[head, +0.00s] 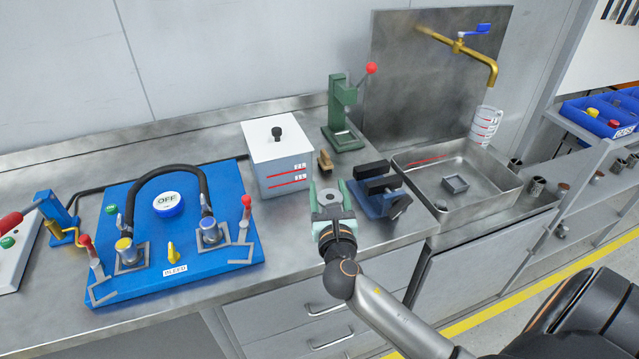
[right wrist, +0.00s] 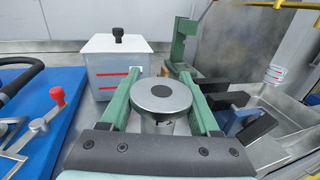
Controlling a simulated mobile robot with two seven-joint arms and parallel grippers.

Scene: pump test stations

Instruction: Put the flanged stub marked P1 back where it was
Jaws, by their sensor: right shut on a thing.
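A grey flanged stub (head: 329,196) with a round disc top and a dark centre is between the fingers of my right gripper (head: 328,190). In the right wrist view the stub (right wrist: 162,97) stands upright between the two green fingers, which are shut on it. My left gripper is not in view.
A white lidded box (head: 278,160) stands behind the gripper, and a blue vise (head: 382,190) close to its right. The blue pump board (head: 180,262) is at left. A sink (head: 455,205) and shelves with several small cylinders (head: 536,186) are at right.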

